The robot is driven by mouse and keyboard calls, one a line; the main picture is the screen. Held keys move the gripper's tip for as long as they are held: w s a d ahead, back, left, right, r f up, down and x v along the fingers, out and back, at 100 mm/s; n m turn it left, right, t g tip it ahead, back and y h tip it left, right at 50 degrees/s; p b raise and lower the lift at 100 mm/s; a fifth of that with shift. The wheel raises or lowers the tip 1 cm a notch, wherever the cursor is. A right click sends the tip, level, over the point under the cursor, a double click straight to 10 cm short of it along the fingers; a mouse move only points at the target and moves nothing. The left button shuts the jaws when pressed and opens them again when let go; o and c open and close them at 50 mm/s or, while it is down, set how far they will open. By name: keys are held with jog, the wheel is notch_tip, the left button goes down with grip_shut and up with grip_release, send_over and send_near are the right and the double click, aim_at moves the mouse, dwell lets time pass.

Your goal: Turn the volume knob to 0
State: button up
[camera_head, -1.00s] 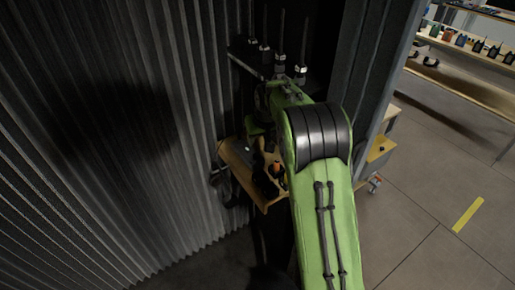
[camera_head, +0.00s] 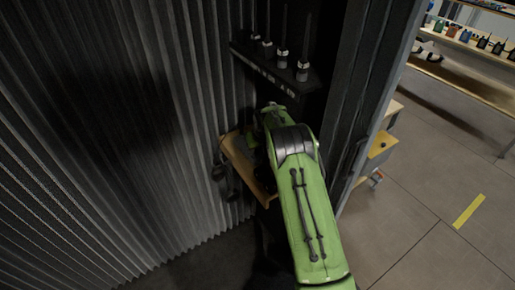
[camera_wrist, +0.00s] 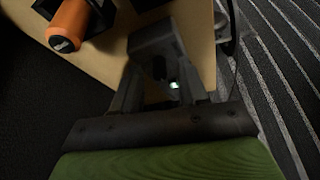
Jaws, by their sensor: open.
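In the wrist view my gripper (camera_wrist: 165,90) is open, with its dark fingers reaching over a dark grey device (camera_wrist: 155,38). A small black part, which may be the volume knob (camera_wrist: 159,67), shows between the fingers, with a small pale light just beside it. I cannot read any marking or the knob's setting, and cannot tell whether the fingers touch it. In the head view my green arm covers the gripper and most of the device on the wooden shelf.
The wooden shelf (camera_head: 236,152) is fixed by the corrugated wall (camera_head: 90,130). An orange cylinder (camera_wrist: 69,23) lies left of the device in the wrist view. A black upper shelf (camera_head: 265,68) with several antenna-bearing units hangs above. A door post stands right; open floor lies beyond.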

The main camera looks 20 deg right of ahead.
grip_shut()
jog(key=shift+n, duration=0.3)
jog(key=n+y, duration=0.1)
jog(key=n, duration=0.2)
jog(key=shift+d, duration=0.2)
jog(key=shift+w+n+g+y+p, duration=0.1)
jog(key=shift+n+g+y+p, duration=0.3)
jog(key=shift+n, duration=0.65)
jog(key=shift+n+g+y+p, duration=0.2)
jog(key=shift+n+y, duration=0.3)
jog(key=shift+n, duration=0.55)
grip_release()
